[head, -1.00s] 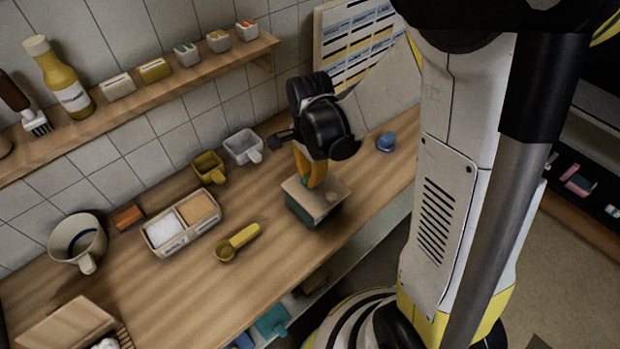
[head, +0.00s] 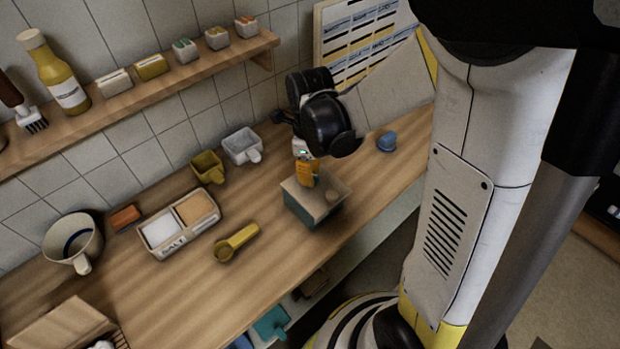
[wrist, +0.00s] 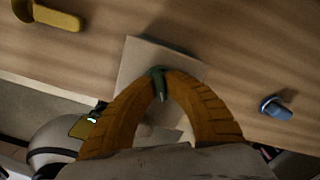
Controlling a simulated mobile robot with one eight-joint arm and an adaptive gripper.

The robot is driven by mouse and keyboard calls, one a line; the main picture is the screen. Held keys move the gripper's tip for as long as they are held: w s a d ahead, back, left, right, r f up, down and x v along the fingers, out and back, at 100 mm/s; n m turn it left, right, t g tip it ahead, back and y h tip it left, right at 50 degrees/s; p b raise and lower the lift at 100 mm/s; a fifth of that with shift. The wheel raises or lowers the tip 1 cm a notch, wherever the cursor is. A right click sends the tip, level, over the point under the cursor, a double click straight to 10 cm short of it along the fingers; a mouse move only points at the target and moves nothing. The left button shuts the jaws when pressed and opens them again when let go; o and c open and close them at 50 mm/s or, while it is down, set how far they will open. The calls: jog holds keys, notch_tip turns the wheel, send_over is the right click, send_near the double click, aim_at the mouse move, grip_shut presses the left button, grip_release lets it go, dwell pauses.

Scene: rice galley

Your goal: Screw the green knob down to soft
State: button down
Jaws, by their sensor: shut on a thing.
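The green knob (wrist: 159,80) shows between my fingertips in the wrist view, at the top of a beige-topped box. Its lower part is hidden by the fingers. The box (head: 300,205) has a teal body and stands on the counter in the head view; its pale top also shows in the wrist view (wrist: 140,58). My gripper (head: 307,184) points down over the box top, with its orange fingers (wrist: 158,72) shut on the green knob. I cannot read any soft mark.
A yellow scoop (head: 236,243) lies left of the box. Behind it are a two-part salt tray (head: 180,243), a yellow cup (head: 208,167) and a white cup (head: 242,146). A blue object (head: 387,141) sits to the right. Counter around the box is clear.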

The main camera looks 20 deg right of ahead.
jog(key=shift+m, duration=0.3)
jog(key=m, duration=0.5)
jog(key=shift+m+b, duration=0.3)
jog(key=shift+b, duration=0.05)
jog(key=c, duration=1.6)
grip_release()
notch_tip(320, 180, up, 9)
jog(key=p, duration=0.7)
